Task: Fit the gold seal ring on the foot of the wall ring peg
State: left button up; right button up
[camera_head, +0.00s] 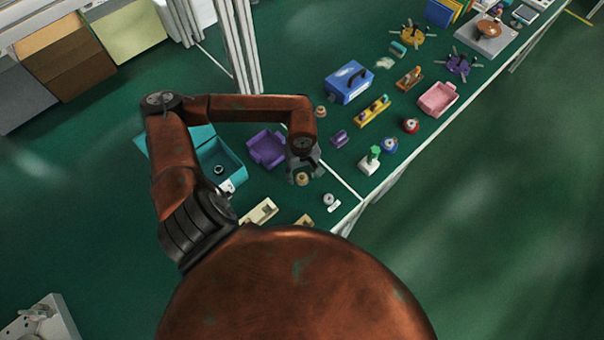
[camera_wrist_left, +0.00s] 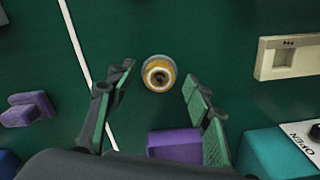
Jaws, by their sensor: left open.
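A small gold ring-like piece (camera_head: 302,179) with a pale rim and dark centre stands on the green bench; it also shows in the left wrist view (camera_wrist_left: 159,73). My left gripper (camera_head: 303,170) points down above it. In the left wrist view its open fingers (camera_wrist_left: 157,84) are on either side of the gold piece, apart from it, with nothing held. I cannot tell whether the gold piece is loose or sits on something. I cannot make out the wall ring peg for certain. My right gripper is not in view.
A purple tray (camera_head: 267,150) and an open teal box (camera_head: 222,158) lie left of my gripper. A beige slotted block (camera_head: 259,212) is nearer. A small pale knob (camera_head: 328,198) stands to the right. Beyond a white line are a blue box (camera_head: 348,84) and a pink tray (camera_head: 438,99).

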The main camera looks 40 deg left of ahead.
pick_arm(q)
notch_tip(320, 180, up, 12)
dwell(0.4)
jog(key=shift+f, duration=0.1)
notch_tip(320, 180, down, 12)
jog(key=shift+f, duration=0.1)
jog(key=shift+r+p, duration=0.35)
jog(key=shift+r, duration=0.25)
dwell(0.4)
